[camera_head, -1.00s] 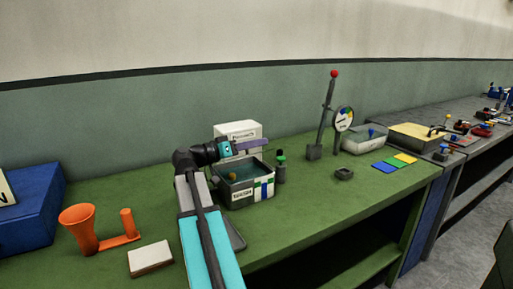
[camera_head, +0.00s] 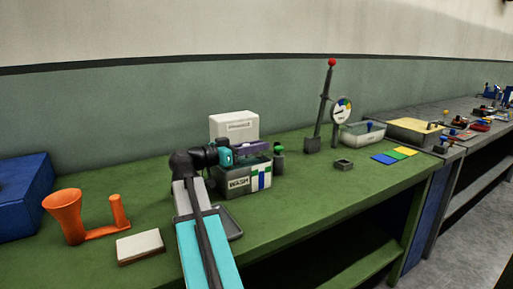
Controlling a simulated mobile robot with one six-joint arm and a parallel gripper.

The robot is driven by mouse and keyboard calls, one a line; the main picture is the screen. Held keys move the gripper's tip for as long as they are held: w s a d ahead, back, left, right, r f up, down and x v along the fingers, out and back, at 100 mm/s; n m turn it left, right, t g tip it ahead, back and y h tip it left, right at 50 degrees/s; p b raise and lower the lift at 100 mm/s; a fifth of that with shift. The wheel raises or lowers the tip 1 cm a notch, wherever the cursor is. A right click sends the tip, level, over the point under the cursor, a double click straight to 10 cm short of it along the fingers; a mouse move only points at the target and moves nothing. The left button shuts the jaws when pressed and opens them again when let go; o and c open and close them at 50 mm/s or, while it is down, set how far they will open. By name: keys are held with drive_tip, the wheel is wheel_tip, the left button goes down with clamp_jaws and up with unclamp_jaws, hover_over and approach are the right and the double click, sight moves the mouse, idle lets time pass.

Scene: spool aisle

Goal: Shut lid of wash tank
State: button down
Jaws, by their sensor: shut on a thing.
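The wash tank (camera_head: 238,187) is a grey box on the green bench, with a WASH label and a white, green and blue patch on its front. My gripper (camera_head: 258,147), with purple fingers, is over the tank's top, in front of a white block. It is shut on what seems to be the edge of the tank's lid. The lid is mostly hidden by the fingers and wrist, so I cannot tell its exact angle. The tank's inside is now largely out of sight.
The white block (camera_head: 234,124) stands behind the tank, and a green-topped bottle (camera_head: 279,161) is close at its right. A red-knobbed lever (camera_head: 326,105) and a dial (camera_head: 341,111) stand farther right. An orange funnel stand (camera_head: 72,220) and white slab (camera_head: 140,246) are at left.

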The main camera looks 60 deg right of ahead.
drive_tip(key=shift+s, duration=0.1)
drive_tip(key=c, duration=1.5)
unclamp_jaws()
drive_tip(key=shift+c, duration=0.2)
drive_tip(key=shift+a, duration=0.1)
drive_tip(key=shift+v, duration=0.85)
drive_tip(key=p+v, duration=0.1)
drive_tip(key=v, duration=1.1)
